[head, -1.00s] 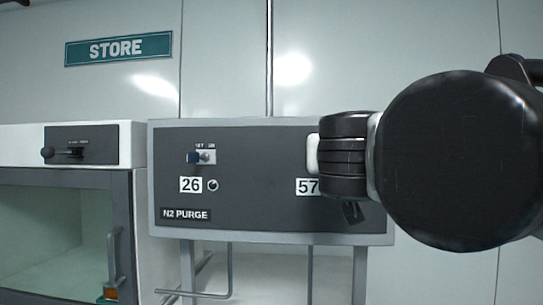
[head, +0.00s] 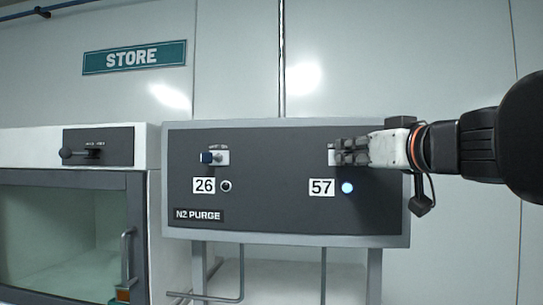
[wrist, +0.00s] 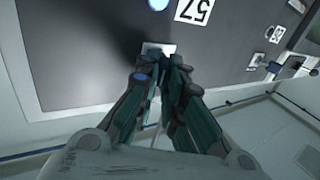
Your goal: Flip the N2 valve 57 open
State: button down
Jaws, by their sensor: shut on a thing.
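The N2 purge panel (head: 270,215) is dark grey with a light frame. The 57 label (head: 321,187) sits below valve 57 (head: 332,154), of which only the white plate's left edge shows in the head view. The plate also shows beyond the fingertips in the wrist view (wrist: 158,47). The lamp (head: 347,188) beside the label glows blue. My gripper (head: 342,152) reaches in from the right, at the plate. Its fingers (wrist: 161,68) are closed together on the valve 57 lever, which they mostly hide, so its tilt cannot be told.
Valve 26 (head: 210,157), with a blue-tipped lever, is on the panel's left, above its 26 label (head: 204,186) and a dark lamp (head: 226,186). A glass-fronted cabinet (head: 140,240) stands at left below the STORE sign (head: 134,57). The panel between the valves is clear.

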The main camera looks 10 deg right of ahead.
jog(key=shift+y, duration=0.3)
jog(key=c, duration=1.7)
grip_release()
jog(key=shift+a, duration=0.1)
